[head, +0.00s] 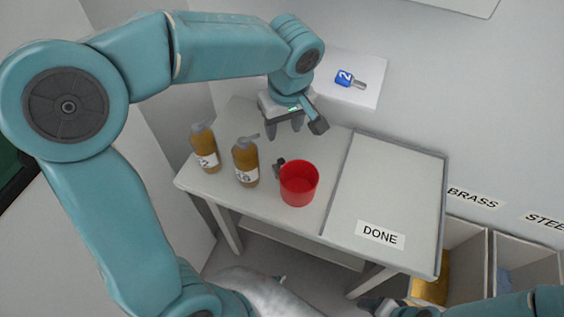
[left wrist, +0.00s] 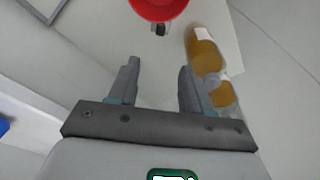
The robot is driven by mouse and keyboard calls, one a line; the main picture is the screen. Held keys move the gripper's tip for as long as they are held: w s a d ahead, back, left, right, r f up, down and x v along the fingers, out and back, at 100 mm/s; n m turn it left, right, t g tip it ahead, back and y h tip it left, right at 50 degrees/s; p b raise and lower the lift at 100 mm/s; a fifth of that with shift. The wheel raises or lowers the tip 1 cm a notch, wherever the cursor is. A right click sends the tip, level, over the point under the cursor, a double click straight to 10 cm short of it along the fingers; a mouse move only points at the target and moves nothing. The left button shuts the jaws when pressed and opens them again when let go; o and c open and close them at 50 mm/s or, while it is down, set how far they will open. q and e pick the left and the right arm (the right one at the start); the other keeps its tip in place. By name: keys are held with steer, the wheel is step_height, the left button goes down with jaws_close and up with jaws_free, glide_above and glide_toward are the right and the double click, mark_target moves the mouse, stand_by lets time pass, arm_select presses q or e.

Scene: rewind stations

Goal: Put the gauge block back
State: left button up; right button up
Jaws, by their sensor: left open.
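My left gripper (head: 284,132) is open and empty above the back left part of the table. Its two spread fingers also show in the left wrist view (left wrist: 159,68). A small dark and metallic piece (head: 279,166) sits right against or beside the red cup (head: 299,184); it also shows in the left wrist view (left wrist: 160,29), ahead of the fingers and apart from them. I cannot tell whether this piece is the gauge block. No other likely block shows. What seems to be my right gripper (head: 386,306) is cut off at the bottom edge.
Two amber pump bottles (head: 205,148) (head: 246,162) stand left of the cup, close to my gripper. A framed tray (head: 392,190) labelled DONE is bare on the right. A blue-tagged key (head: 345,78) lies on a white panel behind. Bins labelled BRASS and STEEL (head: 487,262) stand at right.

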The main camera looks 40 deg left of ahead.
arm_select(q)
glide_above(281, 160)
steer(key=f, duration=0.9)
steer(key=shift+s+d+f+b, duration=0.15)
steer(key=shift+s+f+b, duration=0.15)
steer(key=shift+f, duration=0.1)
steer(key=f, duration=0.5)
steer(key=shift+w+a+f, duration=0.2)
steer(key=shift+w, duration=0.1)
jaws_close()
